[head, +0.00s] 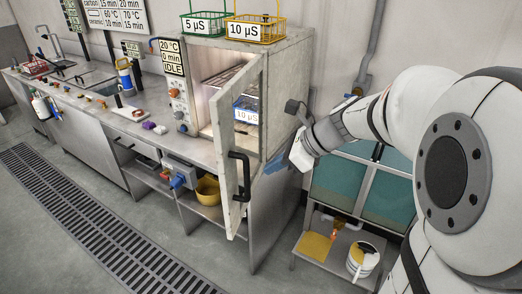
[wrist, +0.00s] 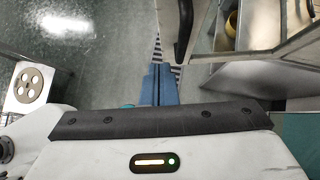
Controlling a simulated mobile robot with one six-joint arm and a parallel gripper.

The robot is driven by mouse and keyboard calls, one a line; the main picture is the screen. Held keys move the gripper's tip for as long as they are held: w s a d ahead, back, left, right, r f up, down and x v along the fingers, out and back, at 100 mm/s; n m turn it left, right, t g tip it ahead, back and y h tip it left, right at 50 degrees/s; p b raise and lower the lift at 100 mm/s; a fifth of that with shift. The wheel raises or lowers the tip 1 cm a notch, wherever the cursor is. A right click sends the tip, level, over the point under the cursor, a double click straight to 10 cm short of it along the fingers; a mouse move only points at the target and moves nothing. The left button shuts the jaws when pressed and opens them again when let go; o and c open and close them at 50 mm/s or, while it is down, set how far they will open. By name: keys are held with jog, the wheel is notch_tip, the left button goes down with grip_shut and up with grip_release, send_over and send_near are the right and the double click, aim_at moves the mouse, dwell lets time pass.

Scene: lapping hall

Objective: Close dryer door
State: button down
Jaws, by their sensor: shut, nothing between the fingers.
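The dryer (head: 287,75) stands on the bench with its pale door (head: 228,205) open, swung out toward the front. The door's black handle (head: 246,178) is on its outer face, near the free edge. Through the door's window a blue basket labelled 10 µS (head: 246,116) shows inside. My gripper (head: 275,164), with blue fingers, is shut and empty, to the right of the door on its outer side. In the wrist view the shut fingers (wrist: 157,85) are left of and below the handle (wrist: 184,32); a gap shows between them.
Green (head: 205,24) and yellow (head: 256,31) baskets stand on the dryer. A yellow bowl (head: 208,190) is on the shelf below. A low stand with a white bucket (head: 362,262) and glazed cabinet (head: 388,195) is at the right. The floor in front is clear, with a drain grate (head: 90,230).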

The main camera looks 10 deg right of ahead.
aim_at(226, 182)
jog(key=x, duration=0.3)
jog(key=a+r+x, duration=0.1)
jog(key=x, duration=0.2)
jog(key=p+x, duration=0.1)
jog(key=x, duration=0.3)
jog(key=shift+w+a+r, duration=0.2)
jog(key=shift+w+a, duration=0.05)
jog(key=shift+a, duration=0.1)
jog(key=shift+w+a, duration=0.25)
jog(key=shift+a, duration=0.2)
